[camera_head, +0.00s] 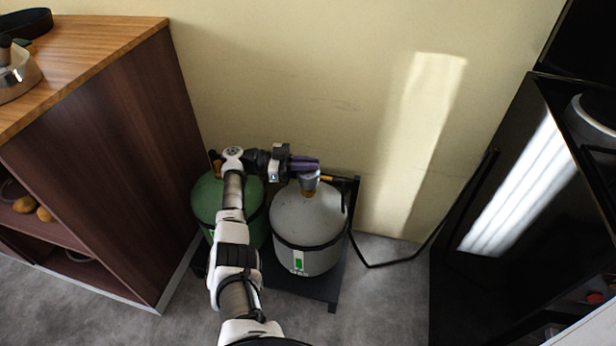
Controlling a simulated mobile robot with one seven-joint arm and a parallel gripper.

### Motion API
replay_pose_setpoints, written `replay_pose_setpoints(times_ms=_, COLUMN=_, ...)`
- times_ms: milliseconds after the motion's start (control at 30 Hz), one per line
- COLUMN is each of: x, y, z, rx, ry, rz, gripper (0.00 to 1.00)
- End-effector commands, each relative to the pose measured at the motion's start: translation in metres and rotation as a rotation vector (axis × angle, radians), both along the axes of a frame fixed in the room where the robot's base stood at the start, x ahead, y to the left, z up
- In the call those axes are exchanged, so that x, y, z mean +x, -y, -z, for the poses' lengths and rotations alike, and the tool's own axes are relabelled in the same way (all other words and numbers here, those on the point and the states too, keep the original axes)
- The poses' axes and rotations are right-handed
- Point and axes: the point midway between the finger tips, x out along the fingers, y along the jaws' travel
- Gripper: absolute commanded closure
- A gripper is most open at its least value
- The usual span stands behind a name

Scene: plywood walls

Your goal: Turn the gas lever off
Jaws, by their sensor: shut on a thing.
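A grey gas bottle (303,232) with a green label stands on a dark stand against the wall. Its valve (309,181) sits on top, with an orange lever (328,178) pointing to the right. My gripper (312,165) is at the valve, coming from the left, with its purple-grey fingers pointing right. The fingers are shut at the top of the valve, and which part is between them is hard to see. A green gas bottle (209,203) stands to the left, partly hidden by my arm.
A wooden cabinet (110,170) stands close on the left. A black appliance (500,190) stands on the right. A black hose (400,262) runs from the bottle across to it. Grey floor (385,300) is clear between them.

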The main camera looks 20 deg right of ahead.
Motion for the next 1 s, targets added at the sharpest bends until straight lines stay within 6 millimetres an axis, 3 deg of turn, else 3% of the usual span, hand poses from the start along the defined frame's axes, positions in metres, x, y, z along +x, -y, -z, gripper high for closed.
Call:
replay_pose_setpoints(times_ms=33, x=0.0003, y=0.0010, z=0.0103, rx=0.003, ry=0.001, rz=0.028, gripper=1.00)
replay_pose_setpoints(times_ms=500, x=-0.0006, y=0.0017, z=0.0044, rx=0.001, ry=-0.001, rz=0.190, gripper=1.00)
replay_pose_setpoints(times_ms=1000, x=-0.0009, y=0.0014, z=0.0011, rx=0.002, ry=-0.002, rz=0.213, gripper=1.00)
